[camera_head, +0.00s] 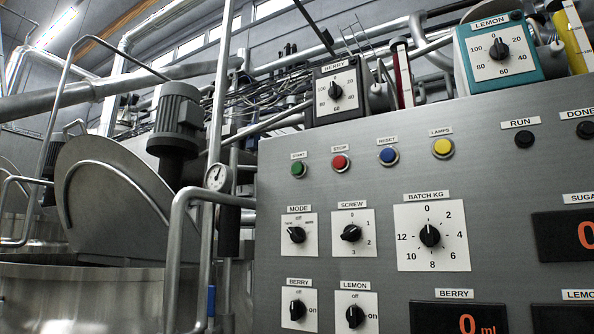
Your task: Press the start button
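The green start button (299,169) sits under its START label near the top left of the grey control panel (365,200). To its right in the same row are the red stop button (340,162), the blue reset button (389,156) and the yellow lamps button (443,147). Nothing covers the start button. Neither of my grippers shows in the head view.
Below the buttons are the mode knob (296,234), screw knob (351,233) and batch knob (430,236). A bent metal rail (176,250) and a pressure gauge (218,177) stand left of the panel. A steel mixer with a lid (110,205) is at the left.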

